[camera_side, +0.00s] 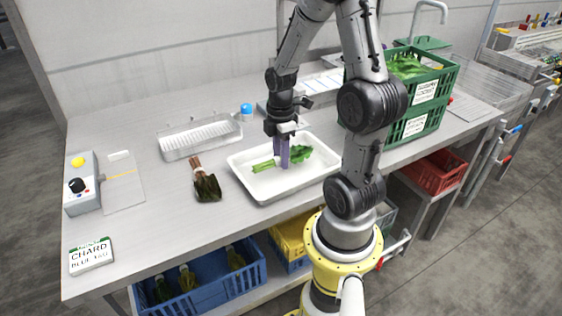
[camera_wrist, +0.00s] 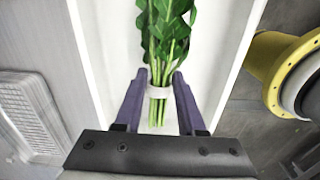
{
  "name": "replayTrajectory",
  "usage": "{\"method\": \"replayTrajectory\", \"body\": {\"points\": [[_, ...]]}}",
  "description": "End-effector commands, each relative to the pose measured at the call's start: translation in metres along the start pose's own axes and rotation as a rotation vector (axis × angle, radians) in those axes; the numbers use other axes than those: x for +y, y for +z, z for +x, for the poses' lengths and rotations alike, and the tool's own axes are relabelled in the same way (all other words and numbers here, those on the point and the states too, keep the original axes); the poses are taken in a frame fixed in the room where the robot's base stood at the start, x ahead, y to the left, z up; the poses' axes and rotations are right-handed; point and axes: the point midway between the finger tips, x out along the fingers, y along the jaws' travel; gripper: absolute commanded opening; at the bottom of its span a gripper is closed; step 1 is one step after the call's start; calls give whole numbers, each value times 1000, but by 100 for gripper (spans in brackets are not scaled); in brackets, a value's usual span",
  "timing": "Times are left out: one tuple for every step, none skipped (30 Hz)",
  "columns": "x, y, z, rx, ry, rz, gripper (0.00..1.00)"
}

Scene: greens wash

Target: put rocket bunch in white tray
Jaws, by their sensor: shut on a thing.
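The rocket bunch, green leaves with pale green stems and a white band, shows in the side view (camera_side: 299,154) and in the wrist view (camera_wrist: 166,40). My gripper (camera_side: 282,160) points down over the white tray (camera_side: 262,193). In the wrist view, my gripper's purple fingers (camera_wrist: 160,96) are shut on the bunch's stems around the band. The bunch is within the outline of the white tray, which also shows in the wrist view (camera_wrist: 100,30). I cannot tell whether the bunch touches the tray floor.
A dark-leaved bunch (camera_side: 207,187) lies on the table left of the tray. Behind it is a clear ridged tray (camera_side: 200,138). Green crates (camera_side: 425,110) stand at the right. A CHARD card (camera_side: 91,256) and a control box (camera_side: 80,184) are at the left.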

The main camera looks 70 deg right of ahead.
Motion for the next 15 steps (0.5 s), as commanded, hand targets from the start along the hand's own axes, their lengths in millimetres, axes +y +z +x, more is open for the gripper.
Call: {"method": "replayTrajectory", "body": {"points": [[-2,0,8,0,-6,0,0],[-2,0,12,0,-6,0,0],[-1,0,16,0,-5,0,0],[-1,0,18,0,-4,0,0],[-1,0,19,0,-2,0,0],[-1,0,20,0,-1,0,0],[-1,0,20,0,-1,0,0],[-1,0,20,0,0,0,0],[-1,0,20,0,0,0,0],[-1,0,20,0,0,0,0],[-1,0,20,0,0,0,0],[-1,0,20,0,0,0,0],[-1,0,20,0,0,0,0],[-1,0,20,0,-1,0,0],[-1,0,21,0,-1,0,0]]}}
